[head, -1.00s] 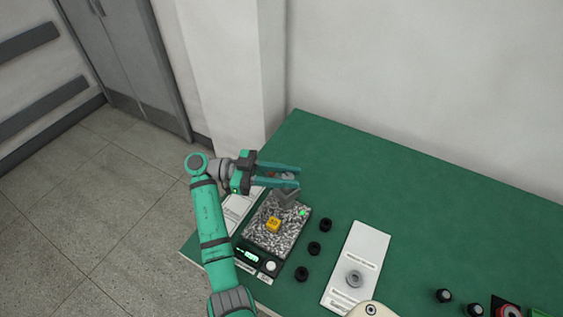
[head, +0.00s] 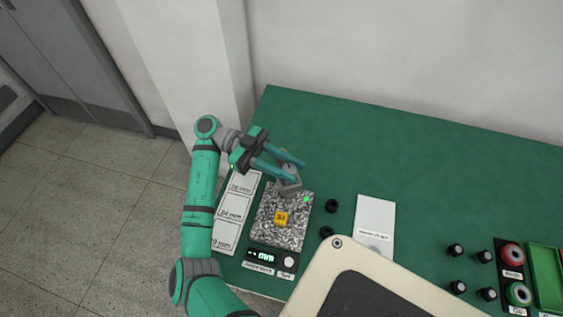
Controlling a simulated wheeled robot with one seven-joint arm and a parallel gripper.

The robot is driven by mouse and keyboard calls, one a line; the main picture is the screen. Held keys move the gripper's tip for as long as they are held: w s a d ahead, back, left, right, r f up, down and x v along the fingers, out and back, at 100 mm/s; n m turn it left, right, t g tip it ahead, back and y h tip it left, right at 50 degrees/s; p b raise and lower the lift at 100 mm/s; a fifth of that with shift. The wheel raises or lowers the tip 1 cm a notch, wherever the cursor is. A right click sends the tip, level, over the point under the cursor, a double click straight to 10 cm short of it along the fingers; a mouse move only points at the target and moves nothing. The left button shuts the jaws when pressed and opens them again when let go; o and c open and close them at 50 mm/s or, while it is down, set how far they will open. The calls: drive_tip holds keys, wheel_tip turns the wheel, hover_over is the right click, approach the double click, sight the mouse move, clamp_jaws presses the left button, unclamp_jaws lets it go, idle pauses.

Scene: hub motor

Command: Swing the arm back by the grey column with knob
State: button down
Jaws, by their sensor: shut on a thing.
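The grey column (head: 290,184) stands at the back right of a speckled stone plate (head: 270,230) on the green table. My gripper (head: 297,169) is at the top of the column, its two teal fingers reaching right and toward the viewer. It is shut on a grey part there, most likely the swing arm or knob; the fingers hide most of it, so I cannot tell which. A yellow block (head: 281,218) with a dark number sits on the plate. A green light shows on the plate beside the column.
A readout box (head: 265,256) with a knob fronts the plate. White labelled cards (head: 234,212) lie left. Black round pieces (head: 331,205) and a white sheet (head: 375,215) lie right. A cream-framed panel (head: 310,285) covers the lower middle. The table's back is clear.

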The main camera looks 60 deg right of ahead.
drive_tip(key=shift+s+f+y, duration=0.1)
drive_tip(key=shift+y, duration=0.2)
drive_tip(key=c, duration=1.4)
unclamp_jaws()
drive_tip(key=shift+o, duration=0.2)
drive_tip(key=w, duration=1.1)
drive_tip(key=shift+a, duration=0.15)
